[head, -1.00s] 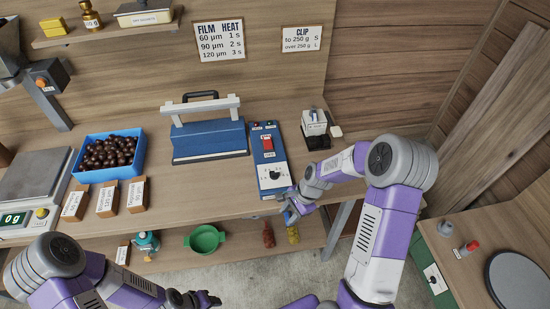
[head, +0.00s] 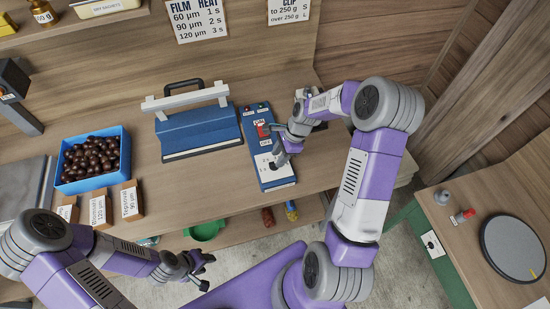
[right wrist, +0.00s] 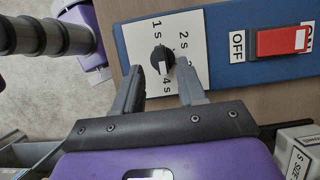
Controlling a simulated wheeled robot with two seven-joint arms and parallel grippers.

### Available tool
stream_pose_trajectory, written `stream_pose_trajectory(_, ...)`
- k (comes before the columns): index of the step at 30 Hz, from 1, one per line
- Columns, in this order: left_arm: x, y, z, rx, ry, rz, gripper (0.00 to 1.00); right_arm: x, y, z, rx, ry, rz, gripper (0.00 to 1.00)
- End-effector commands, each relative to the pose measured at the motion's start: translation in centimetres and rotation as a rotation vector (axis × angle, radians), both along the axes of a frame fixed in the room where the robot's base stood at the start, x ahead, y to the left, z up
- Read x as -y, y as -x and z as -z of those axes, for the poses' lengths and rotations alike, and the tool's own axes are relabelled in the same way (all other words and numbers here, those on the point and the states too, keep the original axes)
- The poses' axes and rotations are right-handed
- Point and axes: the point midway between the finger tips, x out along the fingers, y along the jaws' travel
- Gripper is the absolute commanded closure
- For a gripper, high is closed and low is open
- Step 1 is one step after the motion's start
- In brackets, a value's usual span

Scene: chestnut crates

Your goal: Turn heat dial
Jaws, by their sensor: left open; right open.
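The heat dial (right wrist: 162,58) is a black knob on a white plate marked 1 s, 2 s and 4 s, on the blue control box (head: 272,183). Its white mark points down in the right wrist view, roughly towards 4 s. My right gripper (right wrist: 159,72) is open, its fingertips on either side of the dial; I cannot tell whether they touch it. In the head view my right gripper (head: 276,157) partly covers the dial plate. My left gripper (head: 202,274) is open and empty in front of the bench, away from the box.
A red switch (right wrist: 284,42) sits on the same box beside an OFF label. The blue sealer (head: 198,132) stands left of the box. A blue crate of chestnuts (head: 92,185) and label blocks (head: 131,202) are further left. A sign (head: 198,20) lists film and heat times.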

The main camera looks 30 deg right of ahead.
Motion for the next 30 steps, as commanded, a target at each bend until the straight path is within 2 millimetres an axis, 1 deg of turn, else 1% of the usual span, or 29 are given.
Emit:
stream_pose_trajectory(1,0.0,0.0,0.1,0.000,0.000,0.000,0.57,-0.4,0.0,0.8,-0.003,-0.003,0.000,0.60)
stream_pose_trajectory(6,0.0,0.0,0.2,0.001,0.000,0.000,0.57,-1.0,-0.2,2.4,-0.001,-0.001,-0.002,0.60)
stream_pose_trajectory(10,0.0,-0.1,0.2,0.001,0.000,0.000,0.57,-1.2,-0.3,2.7,0.001,0.000,-0.001,0.60)
stream_pose_trajectory(16,0.0,-0.1,0.2,0.001,0.000,0.000,0.57,-1.2,-0.3,2.7,0.002,0.001,0.000,0.60)
stream_pose_trajectory(17,0.0,-0.1,0.2,0.001,0.000,0.000,0.57,-1.1,-0.3,2.7,0.001,0.000,-0.001,0.63)
stream_pose_trajectory(24,0.0,-0.1,0.2,0.001,0.000,0.000,0.57,-1.1,-0.3,2.7,0.001,0.000,-0.001,0.99)
stream_pose_trajectory(30,0.0,0.0,0.2,0.001,0.000,0.000,0.57,-1.1,-0.3,2.7,0.002,0.000,-0.001,1.00)
